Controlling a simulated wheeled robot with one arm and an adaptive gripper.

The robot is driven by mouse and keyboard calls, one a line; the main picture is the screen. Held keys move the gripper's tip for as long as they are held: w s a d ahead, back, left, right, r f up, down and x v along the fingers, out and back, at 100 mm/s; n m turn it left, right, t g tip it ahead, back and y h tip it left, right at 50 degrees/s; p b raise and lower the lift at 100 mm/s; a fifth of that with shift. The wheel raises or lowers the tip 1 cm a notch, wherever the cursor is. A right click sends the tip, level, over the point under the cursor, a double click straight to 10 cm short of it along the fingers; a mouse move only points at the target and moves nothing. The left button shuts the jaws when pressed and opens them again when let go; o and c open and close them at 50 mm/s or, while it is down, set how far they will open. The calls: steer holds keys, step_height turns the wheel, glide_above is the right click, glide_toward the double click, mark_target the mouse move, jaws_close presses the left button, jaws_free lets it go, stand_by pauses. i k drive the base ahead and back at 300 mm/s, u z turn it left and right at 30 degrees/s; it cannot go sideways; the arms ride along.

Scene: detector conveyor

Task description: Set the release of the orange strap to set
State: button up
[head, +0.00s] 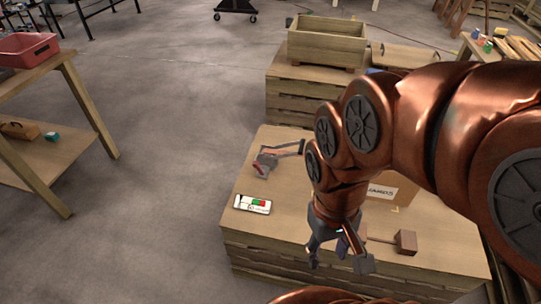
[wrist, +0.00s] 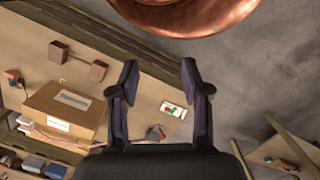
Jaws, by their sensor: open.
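A grey metal device with a red lever (head: 266,163) and an orange-edged bar or strap (head: 285,150) sits at the far left part of the wooden crate top (head: 240,222). The device also shows small in the wrist view (wrist: 155,132), between my fingers near the palm. The position of its release is too small to tell. My gripper (head: 338,258) is open and empty above the crate's front part, to the right of and nearer than the device, touching nothing visible. Its two fingers stand apart in the wrist view (wrist: 159,78).
A white card with green and red patches (head: 252,204) lies in front of the device. A wooden bin (head: 327,45) stands behind.

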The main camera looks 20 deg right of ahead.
mark_target(255, 164)
steer(key=u, duration=0.05)
steer(key=k, duration=0.65)
steer(key=u, duration=0.4)
steer(key=i, duration=0.9)
steer(key=u, duration=0.55)
steer(key=i, duration=0.4)
steer(key=u, duration=0.05)
